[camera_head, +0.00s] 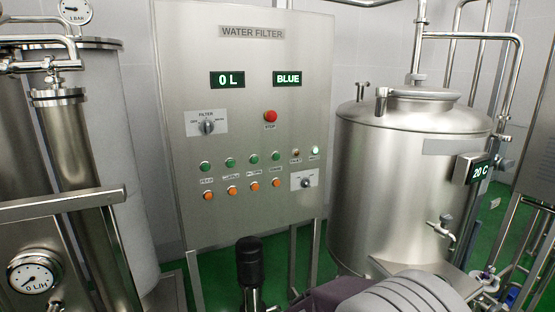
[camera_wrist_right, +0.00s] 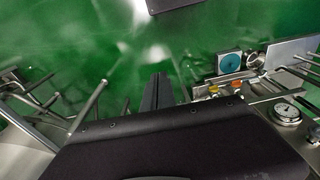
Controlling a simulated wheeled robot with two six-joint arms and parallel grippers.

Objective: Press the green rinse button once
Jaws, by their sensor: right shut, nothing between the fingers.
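The steel control panel (camera_head: 295,110) is headed WATER FILTER and stands upright in the middle of the head view. It has a row of several green buttons: the leftmost (camera_head: 205,166), the second (camera_head: 230,162), the third (camera_head: 253,159) and the rightmost (camera_head: 276,156). Their small labels are too blurred to read surely, so I cannot tell which is rinse. My right gripper (camera_wrist_right: 157,93) shows dark in the right wrist view, shut and empty over the green floor, away from the buttons. My left gripper is not in view.
Orange buttons (camera_head: 231,190) sit below the green ones; a red stop button (camera_head: 270,116) is above. The displays read 0 L and BLUE. A steel tank (camera_head: 380,190) stands at right, pipework and a gauge (camera_head: 30,275) at left. A black cylinder (camera_head: 249,252) rises before the panel.

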